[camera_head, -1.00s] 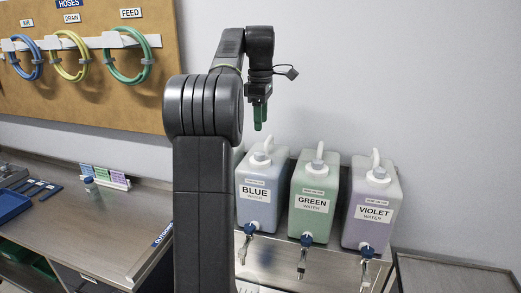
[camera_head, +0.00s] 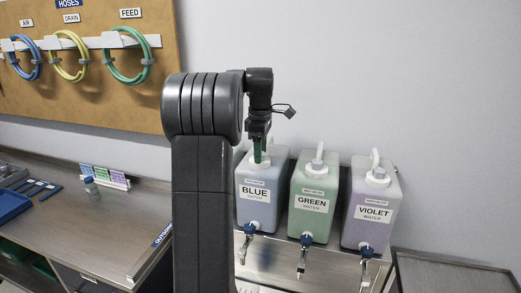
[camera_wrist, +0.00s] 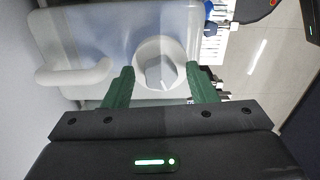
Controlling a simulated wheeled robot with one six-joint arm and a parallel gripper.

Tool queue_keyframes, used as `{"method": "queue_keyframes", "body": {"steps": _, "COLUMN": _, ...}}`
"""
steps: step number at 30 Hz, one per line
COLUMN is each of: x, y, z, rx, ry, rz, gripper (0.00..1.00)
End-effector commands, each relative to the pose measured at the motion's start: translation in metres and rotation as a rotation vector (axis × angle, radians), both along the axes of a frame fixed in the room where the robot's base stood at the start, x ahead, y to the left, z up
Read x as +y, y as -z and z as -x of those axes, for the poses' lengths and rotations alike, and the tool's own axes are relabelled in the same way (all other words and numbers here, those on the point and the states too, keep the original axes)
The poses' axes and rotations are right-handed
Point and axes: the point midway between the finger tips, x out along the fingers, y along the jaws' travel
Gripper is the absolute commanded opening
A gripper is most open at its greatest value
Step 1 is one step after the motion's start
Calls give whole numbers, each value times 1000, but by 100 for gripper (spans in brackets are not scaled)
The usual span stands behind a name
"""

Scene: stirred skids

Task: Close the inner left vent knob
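Three jugs stand in a row: BLUE (camera_head: 252,205), GREEN (camera_head: 311,219) and VIOLET (camera_head: 371,222). Each has a pale top cap and a tap with a blue handle. My gripper (camera_head: 258,150) points down over the top of the blue jug and hides most of its cap. In the wrist view the blue jug's round white cap carries a raised grey vent knob (camera_wrist: 164,73). My green fingers (camera_wrist: 160,68) are open, one on each side of the cap, with gaps visible. The caps on the green jug (camera_head: 317,165) and violet jug (camera_head: 377,175) are clear.
The blue jug's white handle (camera_wrist: 75,75) is left of my fingers in the wrist view. The metal stand (camera_head: 275,262) holds the jugs. A bench (camera_head: 90,225) is at left, and a hose board (camera_head: 90,90) hangs behind it.

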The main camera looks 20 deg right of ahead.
Motion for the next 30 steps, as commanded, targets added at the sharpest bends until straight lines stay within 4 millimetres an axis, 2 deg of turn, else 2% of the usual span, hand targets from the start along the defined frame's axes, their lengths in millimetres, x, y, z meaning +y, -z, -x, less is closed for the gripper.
{"method": "queue_keyframes", "body": {"steps": 1, "x": 0, "y": 0, "z": 0, "rx": 0, "ry": 0, "rz": 0, "gripper": 41}}
{"method": "queue_keyframes", "body": {"steps": 6, "x": 0, "y": 0, "z": 0, "rx": 0, "ry": 0, "rz": 0, "gripper": 8}}
{"method": "queue_keyframes", "body": {"steps": 17, "x": 0, "y": -1, "z": 0, "rx": 0, "ry": 49, "rz": 0, "gripper": 8}}
{"method": "queue_keyframes", "body": {"steps": 30, "x": 1, "y": -1, "z": 1, "rx": -1, "ry": 384, "rz": 1, "gripper": 8}}
